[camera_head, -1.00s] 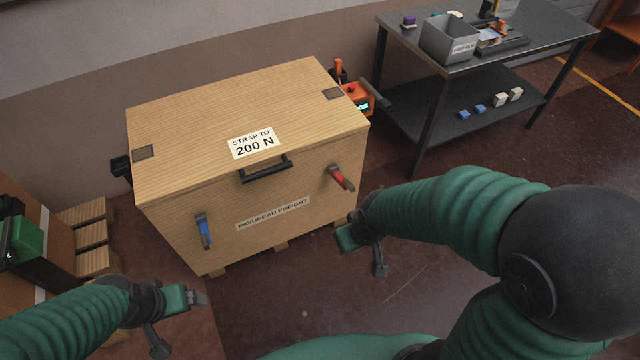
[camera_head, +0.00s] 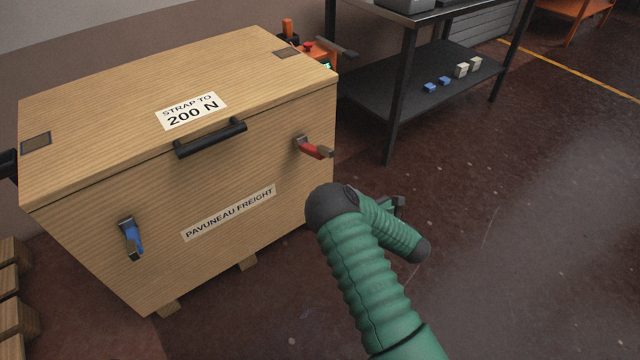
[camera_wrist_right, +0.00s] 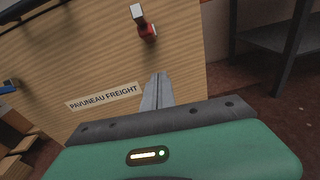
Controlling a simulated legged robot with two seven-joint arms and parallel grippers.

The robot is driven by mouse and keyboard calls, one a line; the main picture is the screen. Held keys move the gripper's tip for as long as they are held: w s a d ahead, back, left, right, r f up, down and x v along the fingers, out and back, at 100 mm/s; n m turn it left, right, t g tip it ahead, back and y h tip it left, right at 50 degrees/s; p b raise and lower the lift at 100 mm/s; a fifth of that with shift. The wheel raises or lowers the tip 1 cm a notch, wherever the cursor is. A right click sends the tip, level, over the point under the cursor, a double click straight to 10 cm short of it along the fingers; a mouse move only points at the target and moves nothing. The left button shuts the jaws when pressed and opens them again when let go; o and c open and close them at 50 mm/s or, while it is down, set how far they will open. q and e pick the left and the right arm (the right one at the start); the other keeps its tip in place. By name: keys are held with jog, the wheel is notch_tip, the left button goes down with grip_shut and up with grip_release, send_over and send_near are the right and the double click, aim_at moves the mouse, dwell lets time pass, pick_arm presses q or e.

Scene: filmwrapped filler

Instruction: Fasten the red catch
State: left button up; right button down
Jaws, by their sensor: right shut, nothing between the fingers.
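The red catch (camera_head: 313,149) is on the upper right of the wooden crate's front (camera_head: 265,160), below the lid. Its red lever sticks out from the front, tilted down to the right. In the right wrist view the red catch (camera_wrist_right: 147,30) is just above my fingertips, with a gap to them. My right gripper (camera_wrist_right: 158,76) is shut and empty, pointing towards the crate front. In the head view it is mostly hidden behind my arm. The blue catch (camera_head: 132,238) is at the front's lower left, its lever hanging down. My left gripper is out of view.
The crate's closed lid (camera_head: 110,90) has a black handle (camera_head: 210,138) at its front edge. A dark metal table (camera_head: 390,100) with small blocks on its lower shelf stands behind at the right. The floor right of the crate is clear.

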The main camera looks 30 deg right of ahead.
aim_at(313, 151)
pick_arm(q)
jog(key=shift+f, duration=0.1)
pick_arm(e)
jog(key=shift+s+a+f+n+y, duration=0.1)
jog(key=shift+a+f+n+y, duration=0.15)
jog(key=shift+n, duration=0.25)
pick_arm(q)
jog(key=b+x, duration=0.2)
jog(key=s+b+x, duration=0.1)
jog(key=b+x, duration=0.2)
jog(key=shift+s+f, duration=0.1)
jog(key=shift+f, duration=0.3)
pick_arm(e)
jog(key=w+r, duration=0.3)
jog(key=w, duration=0.8)
jog(key=shift+w+a, duration=0.15)
jog(key=shift+a, duration=0.25)
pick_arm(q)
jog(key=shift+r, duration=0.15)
